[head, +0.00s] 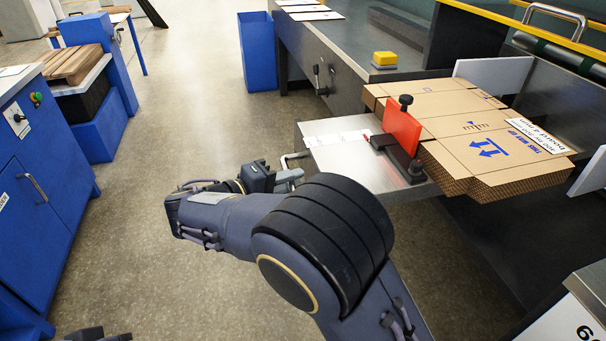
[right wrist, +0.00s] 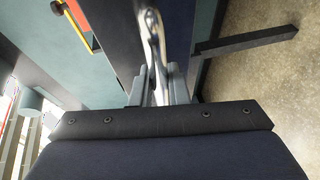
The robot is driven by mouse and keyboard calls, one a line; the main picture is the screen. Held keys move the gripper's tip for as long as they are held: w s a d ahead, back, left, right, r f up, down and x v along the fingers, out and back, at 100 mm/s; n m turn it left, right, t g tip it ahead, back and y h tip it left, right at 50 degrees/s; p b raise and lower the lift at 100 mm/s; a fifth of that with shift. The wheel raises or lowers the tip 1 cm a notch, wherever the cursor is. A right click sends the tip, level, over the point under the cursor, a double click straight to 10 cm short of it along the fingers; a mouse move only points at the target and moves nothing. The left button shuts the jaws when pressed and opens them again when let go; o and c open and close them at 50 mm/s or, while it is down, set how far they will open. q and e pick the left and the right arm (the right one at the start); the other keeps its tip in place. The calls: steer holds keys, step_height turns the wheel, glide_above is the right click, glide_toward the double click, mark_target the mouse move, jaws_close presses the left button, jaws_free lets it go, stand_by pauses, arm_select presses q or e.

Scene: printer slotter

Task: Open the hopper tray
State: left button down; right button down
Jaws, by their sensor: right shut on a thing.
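The hopper tray (head: 345,170) is a flat grey metal shelf sticking out from the machine's left side. It carries a red guide plate (head: 402,128) on a dark clamp and part of a stack of flat cardboard. A metal handle (head: 291,158) shows at its left edge. My right gripper (head: 292,176) is at this handle. In the right wrist view the shiny metal handle (right wrist: 153,35) runs between the two fingers, which are shut on it. A dark bit at the bottom left of the head view (head: 98,334) seems part of my left gripper; its fingers are not clear.
The cardboard stack (head: 490,145) overhangs to the right of the tray. A yellow button (head: 384,59) sits on the machine top and a lever (head: 318,80) on its side. Blue cabinets (head: 35,165) stand left, a blue bin (head: 257,52) behind. Floor between is clear.

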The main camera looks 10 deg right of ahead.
steer(key=shift+a, duration=0.15)
steer(key=c, duration=1.4)
jaws_free()
steer(key=p+v, duration=0.1)
steer(key=v, duration=0.6)
steer(key=shift+s+a+p, duration=0.25)
steer(key=shift+a+p, duration=0.1)
